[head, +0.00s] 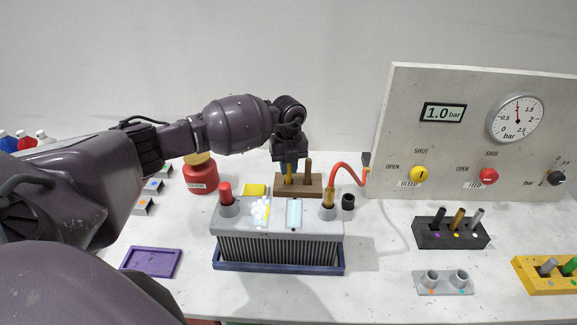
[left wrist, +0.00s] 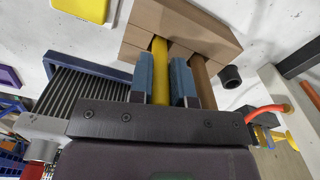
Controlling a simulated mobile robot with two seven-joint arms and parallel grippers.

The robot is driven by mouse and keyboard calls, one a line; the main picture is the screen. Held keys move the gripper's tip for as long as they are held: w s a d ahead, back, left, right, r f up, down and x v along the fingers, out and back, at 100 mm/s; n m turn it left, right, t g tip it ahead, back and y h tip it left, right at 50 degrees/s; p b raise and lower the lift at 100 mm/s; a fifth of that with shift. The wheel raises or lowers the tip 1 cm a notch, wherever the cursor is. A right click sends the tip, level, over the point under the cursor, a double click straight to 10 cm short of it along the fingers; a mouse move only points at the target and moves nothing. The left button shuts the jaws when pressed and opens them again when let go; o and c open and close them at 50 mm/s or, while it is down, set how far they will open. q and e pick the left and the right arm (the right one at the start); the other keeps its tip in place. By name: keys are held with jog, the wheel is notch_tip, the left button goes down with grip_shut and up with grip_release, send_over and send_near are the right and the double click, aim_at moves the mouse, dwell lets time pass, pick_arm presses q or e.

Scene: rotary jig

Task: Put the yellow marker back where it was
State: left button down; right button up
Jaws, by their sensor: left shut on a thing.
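My left gripper (head: 289,160) is shut on the yellow marker (head: 288,174), which stands about upright at the left part of the wooden block (head: 312,190). In the left wrist view the marker (left wrist: 160,70) runs between the two blue fingertips (left wrist: 161,84) to the block (left wrist: 150,20). Its far end meets the block; how deep it sits I cannot tell. A brown peg (head: 308,168) stands in the block just right of the marker; it also shows in the left wrist view (left wrist: 200,75). My right gripper is not in view.
In front of the block is a grey ribbed unit (head: 280,248) in a blue tray (head: 280,268), with a red hose (head: 347,167) on its right. A small black cylinder (head: 348,201) stands beside it. A gauge panel (head: 460,130) rises at right. A purple tray (head: 150,262) lies front left.

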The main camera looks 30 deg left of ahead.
pick_arm(q)
jog(key=shift+f, duration=0.1)
jog(key=c, duration=1.1)
grip_release()
notch_tip(320, 180, up, 12)
jog(key=shift+r, duration=0.2)
